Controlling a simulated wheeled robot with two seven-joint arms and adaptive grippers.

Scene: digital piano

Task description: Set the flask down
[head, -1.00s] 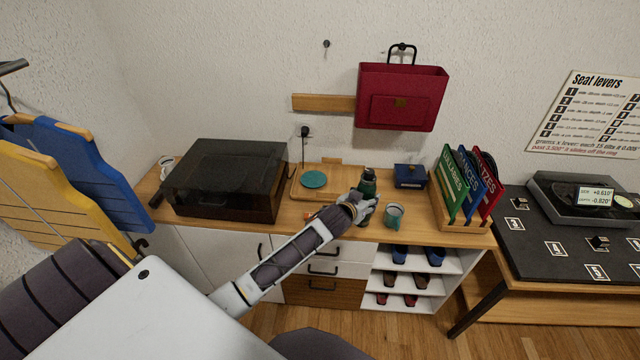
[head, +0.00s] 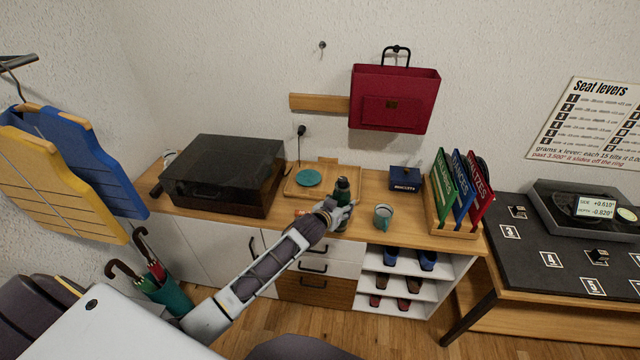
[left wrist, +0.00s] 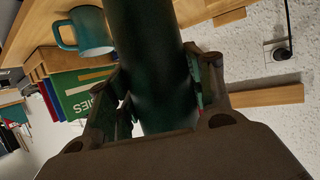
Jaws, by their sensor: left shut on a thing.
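The dark green flask (head: 342,188) is upright in the head view, in front of the right side of the wooden tray (head: 318,166). I cannot tell whether its base touches the cabinet top, as my gripper hides it. My left gripper (head: 336,214) is shut around the flask. In the left wrist view, the flask (left wrist: 152,65) stands between the two fingers (left wrist: 162,92). A round teal coaster (head: 308,178) lies on the tray, left of the flask. My right gripper is not in view.
A teal mug (head: 383,216) stands right of the flask. A blue box (head: 405,180) and a rack of colored folders (head: 457,195) are at right.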

